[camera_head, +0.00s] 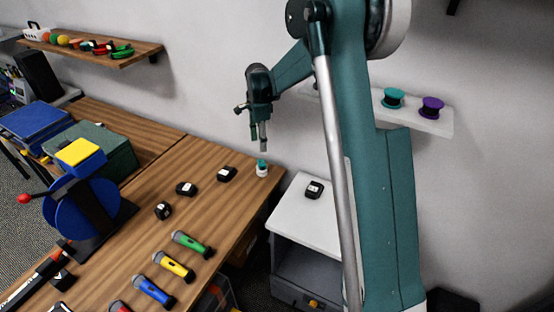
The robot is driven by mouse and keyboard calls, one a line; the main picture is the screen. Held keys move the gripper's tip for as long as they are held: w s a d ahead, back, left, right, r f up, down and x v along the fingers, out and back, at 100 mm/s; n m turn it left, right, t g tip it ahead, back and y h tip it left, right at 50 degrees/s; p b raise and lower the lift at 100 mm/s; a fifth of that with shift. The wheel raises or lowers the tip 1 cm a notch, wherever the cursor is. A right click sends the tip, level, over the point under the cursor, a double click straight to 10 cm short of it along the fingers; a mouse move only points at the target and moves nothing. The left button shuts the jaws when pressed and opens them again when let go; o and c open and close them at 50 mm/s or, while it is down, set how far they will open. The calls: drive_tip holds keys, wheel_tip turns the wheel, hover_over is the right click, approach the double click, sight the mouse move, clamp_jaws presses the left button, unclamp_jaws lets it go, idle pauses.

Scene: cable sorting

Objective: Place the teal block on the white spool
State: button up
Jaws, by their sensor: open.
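The small teal block (262,162) sits on top of the white spool (262,172), near the right back edge of the wooden table. Both are upright, though they are small in the view. My gripper (263,143) points down just above the teal block, with a small gap between them. It is open and holds nothing that I can see. The exact spread of the fingers is hard to see from this side.
Black tape measures (227,174) lie left of the spool. Several coloured microphone-like tools (192,244) lie nearer the front. A blue reel (82,207) stands on the left. A white cabinet (306,215) stands right of the table. Wall shelves hold other items.

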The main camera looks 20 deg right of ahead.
drive_tip(key=s+r+n+t, duration=0.3)
drive_tip(key=s+r+n, duration=0.5)
drive_tip(key=s+r, duration=1.2)
drive_tip(key=s+f+n+t, duration=0.1)
drive_tip(key=s+n+t, duration=0.3)
drive_tip(key=s, duration=2.3)
drive_tip(key=n, duration=0.6)
drive_tip(key=shift+s+a+f, duration=0.15)
drive_tip(key=shift+a+f, duration=0.15)
drive_tip(key=shift+f, duration=0.1)
drive_tip(key=shift+f+b, duration=1.05)
